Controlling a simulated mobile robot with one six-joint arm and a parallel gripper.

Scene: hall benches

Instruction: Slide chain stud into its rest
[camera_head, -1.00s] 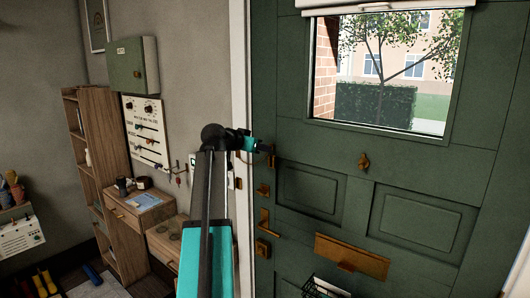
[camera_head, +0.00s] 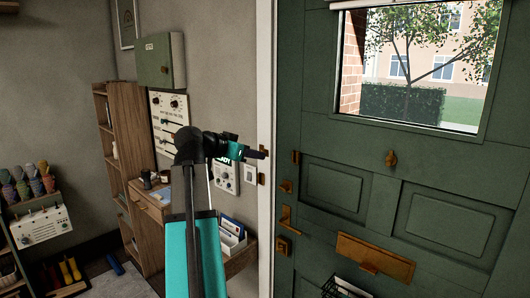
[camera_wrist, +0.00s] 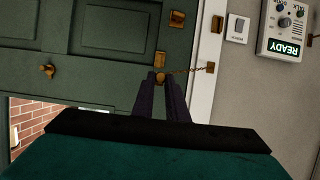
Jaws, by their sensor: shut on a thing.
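My gripper (camera_head: 264,154) is at the door's edge in the head view, in front of the white frame. In the wrist view my gripper (camera_wrist: 160,78) is shut on the small brass chain stud (camera_wrist: 160,75), mostly hidden between the fingertips. A thin brass chain (camera_wrist: 186,72) runs from it to a brass plate (camera_wrist: 210,67) on the white frame. A brass fitting (camera_wrist: 160,58) on the green door shows just beyond the fingertips; it is also in the head view (camera_head: 296,157). I cannot tell which fitting is the rest, or whether the stud touches one.
The green door (camera_head: 345,150) looks closed. A brass lever handle (camera_head: 288,218) and letter plate (camera_head: 375,255) are on it. On the wall left of the frame hang a panel marked READY (camera_wrist: 284,30) and a white switch (camera_wrist: 237,28). A wooden shelf (camera_head: 112,160) stands farther left.

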